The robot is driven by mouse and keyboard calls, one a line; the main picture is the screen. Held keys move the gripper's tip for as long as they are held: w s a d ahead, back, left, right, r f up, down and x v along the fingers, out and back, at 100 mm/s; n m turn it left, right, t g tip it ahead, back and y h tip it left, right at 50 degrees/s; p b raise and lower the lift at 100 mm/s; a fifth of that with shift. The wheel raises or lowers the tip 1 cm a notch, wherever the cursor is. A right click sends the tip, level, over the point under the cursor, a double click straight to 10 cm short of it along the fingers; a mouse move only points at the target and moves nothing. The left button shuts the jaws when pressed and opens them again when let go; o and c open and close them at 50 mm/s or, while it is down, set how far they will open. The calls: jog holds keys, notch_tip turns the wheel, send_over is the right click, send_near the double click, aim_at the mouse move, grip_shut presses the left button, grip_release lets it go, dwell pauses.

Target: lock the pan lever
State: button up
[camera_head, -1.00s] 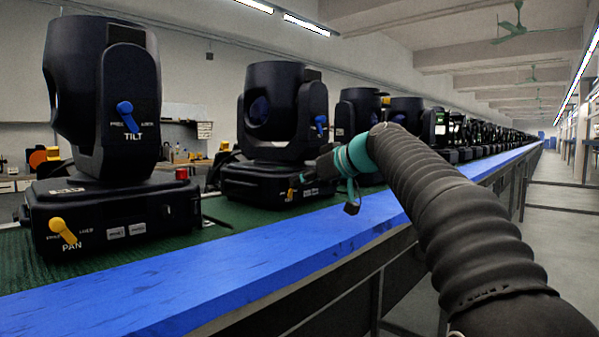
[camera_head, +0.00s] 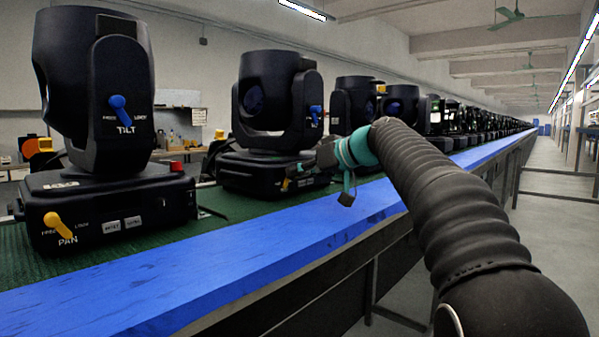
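The nearest black moving-head light has a yellow pan lever (camera_head: 60,227) on the front of its base (camera_head: 165,208), at the left. The lever lies slanted from upper left to lower right, between the FREE label on its left and the LOCK label on its right, above the word PAN. A blue tilt lever (camera_head: 120,109) sits higher on the same light. The second light has its own yellow pan lever (camera_head: 285,184), small in view. My gripper (camera_head: 311,162) appears in front of the second light's base, well right of the nearest pan lever. Its fingers are too small and dark to read.
The lights stand in a long row on a green belt (camera_head: 225,205) with a blue front rail (camera_head: 200,275). The grey floor aisle (camera_head: 540,215) at the right is clear.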

jog(key=shift+o, duration=1)
jog(key=v, duration=1.2)
